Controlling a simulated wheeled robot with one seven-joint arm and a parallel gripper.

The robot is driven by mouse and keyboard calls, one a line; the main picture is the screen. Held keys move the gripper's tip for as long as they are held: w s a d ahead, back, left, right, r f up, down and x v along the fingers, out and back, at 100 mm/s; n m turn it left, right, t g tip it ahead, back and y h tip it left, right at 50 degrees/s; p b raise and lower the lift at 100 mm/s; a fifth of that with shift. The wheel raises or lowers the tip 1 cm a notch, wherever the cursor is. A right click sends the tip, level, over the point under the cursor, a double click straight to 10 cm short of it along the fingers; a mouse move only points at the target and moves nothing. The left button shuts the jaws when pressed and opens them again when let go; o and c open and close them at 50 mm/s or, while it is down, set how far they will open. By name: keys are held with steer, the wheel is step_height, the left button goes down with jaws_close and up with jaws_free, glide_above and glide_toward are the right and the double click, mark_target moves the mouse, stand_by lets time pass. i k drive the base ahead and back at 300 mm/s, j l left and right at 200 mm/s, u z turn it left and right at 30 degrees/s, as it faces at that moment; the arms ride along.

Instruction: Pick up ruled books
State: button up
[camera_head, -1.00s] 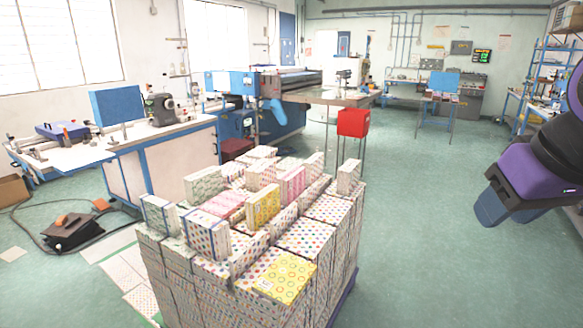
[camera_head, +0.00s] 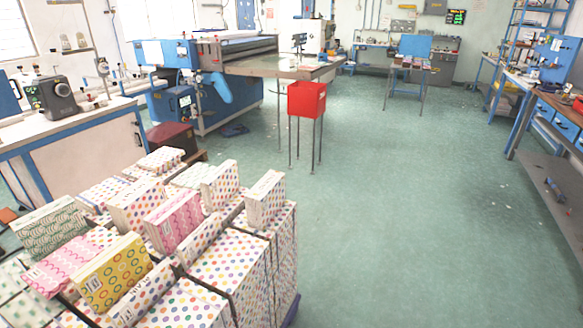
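A large stack of books (camera_head: 228,262) with patterned covers fills the lower left. On top, several books stand upright or lean, among them a yellow one with rings (camera_head: 115,272), a pink one (camera_head: 175,222), a green-patterned one (camera_head: 48,226) and a polka-dot one (camera_head: 266,198) at the right corner. Other books lie flat. I cannot tell which of them are ruled, as no inner pages show. The stack's left and lower parts are cut off by the picture edge. My gripper is not in view.
A red bin (camera_head: 307,99) on thin legs stands behind the stack. A blue machine with a long table (camera_head: 285,68) is at the back. A workbench (camera_head: 560,118) lines the right. The green floor (camera_head: 420,210) between is clear.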

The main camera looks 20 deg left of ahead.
mark_target(266, 198)
steer(key=i+u, duration=0.2)
steer(key=i, duration=0.2)
steer(key=i+l+u, duration=0.45)
steer(key=i, duration=0.3)
steer(key=i+l+u, duration=0.15)
steer(key=u, duration=0.3)
steer(key=i+l+u, duration=0.3)
steer(key=u, duration=0.2)
steer(key=i+l+u, duration=0.2)
steer(key=l+u, duration=0.25)
steer(key=i+l+u, duration=0.15)
steer(key=l+u, duration=0.15)
steer(key=u, duration=0.2)
steer(key=l+u, duration=0.45)
steer(key=l, duration=0.25)
